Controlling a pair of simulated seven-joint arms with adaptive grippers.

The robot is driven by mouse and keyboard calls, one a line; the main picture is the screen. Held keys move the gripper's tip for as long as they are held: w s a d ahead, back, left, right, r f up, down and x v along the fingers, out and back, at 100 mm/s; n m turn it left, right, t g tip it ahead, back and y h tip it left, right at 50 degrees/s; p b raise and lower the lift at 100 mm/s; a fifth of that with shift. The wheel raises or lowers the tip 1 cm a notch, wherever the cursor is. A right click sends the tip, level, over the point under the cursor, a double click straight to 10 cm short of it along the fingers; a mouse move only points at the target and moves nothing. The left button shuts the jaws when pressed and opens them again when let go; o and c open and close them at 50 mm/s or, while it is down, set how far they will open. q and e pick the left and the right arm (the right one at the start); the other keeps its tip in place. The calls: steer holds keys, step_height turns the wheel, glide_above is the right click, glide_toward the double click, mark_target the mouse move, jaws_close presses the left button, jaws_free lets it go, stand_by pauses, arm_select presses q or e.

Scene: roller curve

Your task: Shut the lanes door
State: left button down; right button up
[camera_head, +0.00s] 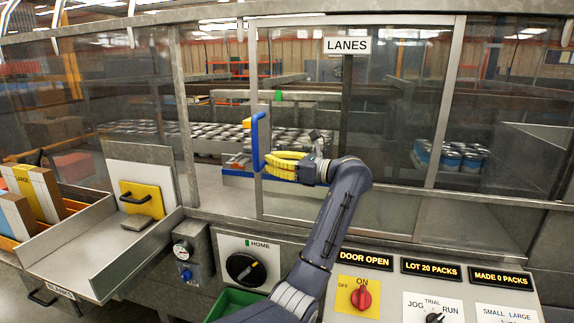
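A lit display (365,258) reads DOOR OPEN. My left gripper (268,165) has yellow fingers and reaches leftward to the lower part of the blue handle. The fingers lie close together at the handle; I cannot tell whether they grip it or only touch it. My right gripper is not in view.
Many cans (290,138) stand in lanes behind the guard. A control panel (425,295) with a red knob is at the lower right. A green bin (236,302) sits below my arm. A metal tray (95,240) and cartons (30,195) are at the left.

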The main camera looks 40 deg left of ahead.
mark_target(258, 159)
arm_select(q)
steer(key=shift+s+a, duration=0.15)
steer(key=shift+a, duration=0.65)
steer(key=shift+s+a, duration=0.1)
steer(key=shift+a, duration=0.65)
steer(key=shift+a, duration=0.15)
